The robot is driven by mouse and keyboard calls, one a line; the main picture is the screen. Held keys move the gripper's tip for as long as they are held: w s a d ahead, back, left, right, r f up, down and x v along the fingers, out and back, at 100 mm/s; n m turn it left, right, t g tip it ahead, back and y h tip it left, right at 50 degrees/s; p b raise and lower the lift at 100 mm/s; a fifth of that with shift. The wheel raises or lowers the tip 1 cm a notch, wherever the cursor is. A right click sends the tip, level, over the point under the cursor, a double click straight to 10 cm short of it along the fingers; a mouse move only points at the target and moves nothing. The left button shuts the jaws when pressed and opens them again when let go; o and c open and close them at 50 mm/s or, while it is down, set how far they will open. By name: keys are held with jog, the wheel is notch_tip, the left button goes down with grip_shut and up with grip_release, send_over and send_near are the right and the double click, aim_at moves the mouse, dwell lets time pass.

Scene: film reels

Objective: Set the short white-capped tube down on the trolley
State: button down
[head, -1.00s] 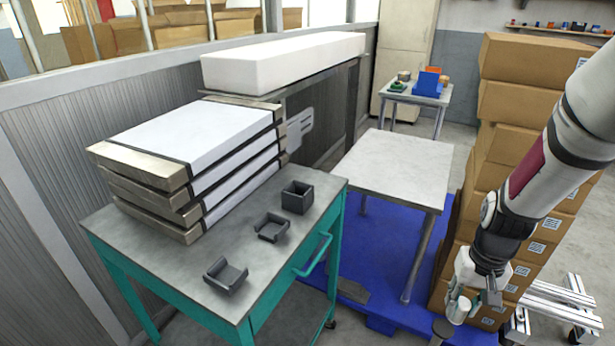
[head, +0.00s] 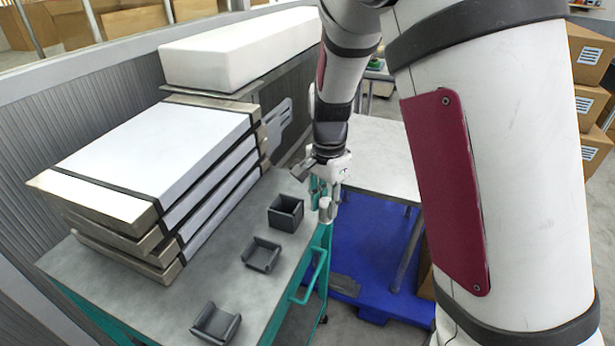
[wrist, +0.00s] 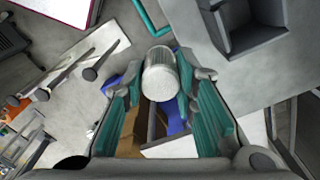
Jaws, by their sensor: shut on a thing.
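My gripper (head: 322,198) is over the right edge of the trolley (head: 190,285), a grey-topped, teal-framed table. In the wrist view my gripper (wrist: 160,95) has its two teal-padded fingers shut on the tube (wrist: 160,80), a short pale grey cylinder seen nearly end-on. The head view shows the tube (head: 325,210) small and pale at the fingertips, its cap hard to make out. The tube is above the trolley top and not touching it.
Three dark holders stand in a row on the trolley: a square box (head: 286,213), a middle cradle (head: 261,254) and a front cradle (head: 215,323). Stacked white-topped cases (head: 150,150) fill the left. Bare top lies between the holders. A light table (head: 385,160) stands behind my arm.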

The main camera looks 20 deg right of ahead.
jog(key=shift+w+r+m, duration=0.3)
jog(key=shift+r+m, duration=0.05)
jog(key=shift+m, duration=0.05)
jog(key=w, duration=0.5)
jog(key=w+d+f, duration=0.1)
jog(key=w, duration=0.4)
jog(key=w+b, duration=0.1)
jog(key=w, duration=0.5)
jog(key=shift+d+f, duration=0.25)
jog(key=shift+d, duration=0.15)
jog(key=shift+w+f+p, duration=0.1)
jog(key=shift+f+p, duration=0.2)
jog(key=shift+f, duration=1.4)
jog(key=shift+f, duration=0.1)
jog(key=c, duration=1.7)
grip_release()
jog(key=shift+f, duration=0.1)
jog(key=o, duration=0.4)
